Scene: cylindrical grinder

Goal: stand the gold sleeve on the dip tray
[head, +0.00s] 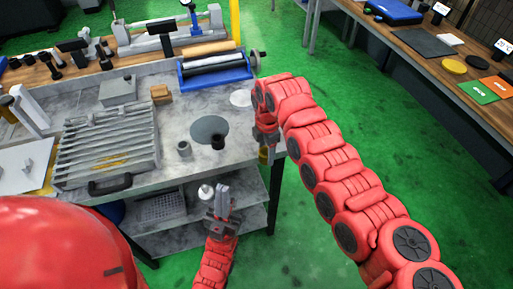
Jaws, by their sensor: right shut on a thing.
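My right gripper (266,147) points down just off the right edge of the grey workbench, shut on the gold sleeve (264,156). Only a small yellowish part of the sleeve shows below the jaws. My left gripper (222,198) is low in front of the bench, fingers upward; whether its jaws are apart is unclear. I cannot tell for sure which thing is the dip tray. A blue tray (233,76) with rollers sits at the back right of the bench, and a grey perforated tray (163,208) is on the lower shelf.
On the bench, a grey round disc (205,127) lies near two small dark cylinders. A ribbed metal rack (105,150) fills the left side. A white disc (241,97) lies near the right edge.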

